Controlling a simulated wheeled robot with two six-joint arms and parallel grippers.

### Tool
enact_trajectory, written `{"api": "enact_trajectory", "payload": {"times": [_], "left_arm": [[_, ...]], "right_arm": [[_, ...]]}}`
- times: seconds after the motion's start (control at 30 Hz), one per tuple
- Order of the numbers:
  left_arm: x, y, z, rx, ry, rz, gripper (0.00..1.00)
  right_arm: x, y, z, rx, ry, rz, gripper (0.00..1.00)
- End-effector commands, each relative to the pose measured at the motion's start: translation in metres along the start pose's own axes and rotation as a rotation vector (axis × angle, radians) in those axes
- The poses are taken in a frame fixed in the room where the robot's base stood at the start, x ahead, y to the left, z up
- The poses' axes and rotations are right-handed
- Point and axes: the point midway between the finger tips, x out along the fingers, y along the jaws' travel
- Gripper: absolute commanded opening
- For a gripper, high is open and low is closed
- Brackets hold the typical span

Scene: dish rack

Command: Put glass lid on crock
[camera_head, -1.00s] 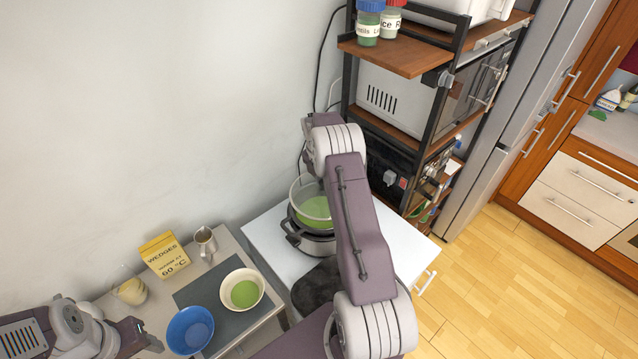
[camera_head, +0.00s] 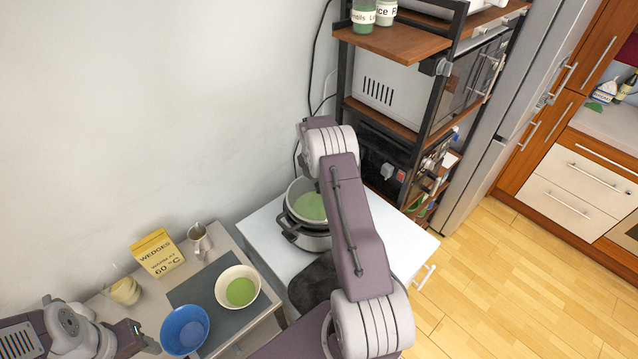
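The crock (camera_head: 309,238) is a round pot with a silvery body and dark rim, holding something green, on the white cabinet top. A clear ring, which looks like the glass lid (camera_head: 292,189), shows at the crock's mouth with the green visible through it. I cannot tell whether it rests on the rim or hangs just above. My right arm crosses in front and hides the right side of crock and lid. My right gripper is hidden behind that arm. My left gripper (camera_head: 146,338) is at the lower left beside the blue bowl, with its opening unclear.
The lower table holds a blue bowl (camera_head: 185,330), a cream bowl (camera_head: 238,288) with green contents, a yellow box (camera_head: 157,253), a metal pitcher (camera_head: 200,241) and a cream mug (camera_head: 125,291). A shelf rack (camera_head: 400,45) stands behind the cabinet (camera_head: 385,232). The wall is close behind.

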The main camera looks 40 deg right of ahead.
Motion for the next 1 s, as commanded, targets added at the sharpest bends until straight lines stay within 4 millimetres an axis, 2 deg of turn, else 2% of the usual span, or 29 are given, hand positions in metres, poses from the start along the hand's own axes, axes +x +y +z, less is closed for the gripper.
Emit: {"api": "enact_trajectory", "payload": {"times": [1.0], "left_arm": [[0.006,0.000,0.001,0.000,0.000,0.000,0.52]], "right_arm": [[0.009,0.001,-0.001,0.000,-0.002,0.002,0.00]]}}
